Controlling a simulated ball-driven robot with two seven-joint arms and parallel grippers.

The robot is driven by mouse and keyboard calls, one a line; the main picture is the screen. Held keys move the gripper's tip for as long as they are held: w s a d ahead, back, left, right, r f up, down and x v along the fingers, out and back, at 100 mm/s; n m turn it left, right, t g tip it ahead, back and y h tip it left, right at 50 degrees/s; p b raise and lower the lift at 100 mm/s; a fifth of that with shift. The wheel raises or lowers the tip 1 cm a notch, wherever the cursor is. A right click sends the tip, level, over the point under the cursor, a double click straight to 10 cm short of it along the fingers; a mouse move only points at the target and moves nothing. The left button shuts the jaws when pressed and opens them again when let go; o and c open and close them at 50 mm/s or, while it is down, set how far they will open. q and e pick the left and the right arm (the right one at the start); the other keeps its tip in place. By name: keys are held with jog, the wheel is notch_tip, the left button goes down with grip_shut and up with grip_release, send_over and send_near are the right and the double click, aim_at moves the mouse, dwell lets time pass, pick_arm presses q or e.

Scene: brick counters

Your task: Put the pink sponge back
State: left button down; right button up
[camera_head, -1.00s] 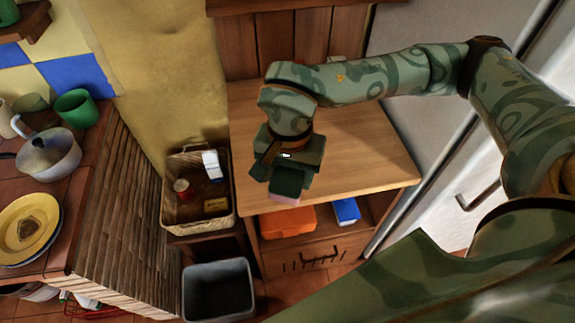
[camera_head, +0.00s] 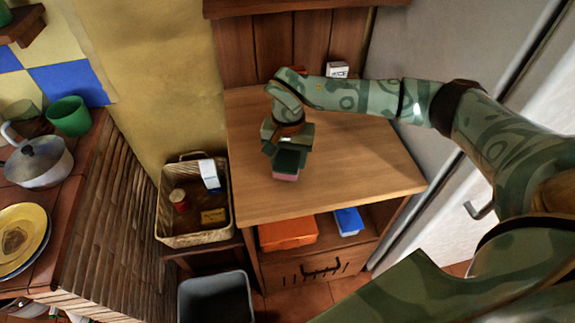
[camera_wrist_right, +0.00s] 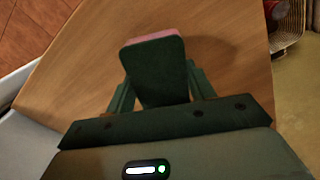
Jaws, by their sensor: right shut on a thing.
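The pink sponge (camera_head: 286,176) has a dark green layer on one face. My right gripper (camera_head: 287,154) is shut on it over the wooden cabinet top (camera_head: 350,165). In the right wrist view the sponge (camera_wrist_right: 156,72) sticks out between the fingers of the right gripper (camera_wrist_right: 152,98), its green face toward the camera and a pink edge at its far end. A shadow shows on the wood beside it. I cannot tell whether the sponge touches the wood. My left gripper is not in view.
A wicker basket (camera_head: 163,205) with a red-lidded jar and boxes stands left of the cabinet. A grey bin (camera_head: 215,300) is below it. Orange (camera_head: 288,232) and blue (camera_head: 348,222) boxes lie on the cabinet's shelf. A small white box (camera_head: 337,70) stands at the back. The top's right side is clear.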

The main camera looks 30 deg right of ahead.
aim_at(288, 166)
jog(key=shift+f, duration=1.35)
jog(key=shift+s, duration=0.1)
jog(key=shift+f+b, duration=0.15)
jog(key=shift+b, duration=0.15)
jog(key=o, duration=0.9)
notch_tip(288, 166, up, 12)
jog(key=p, duration=0.3)
jog(key=shift+r, duration=0.2)
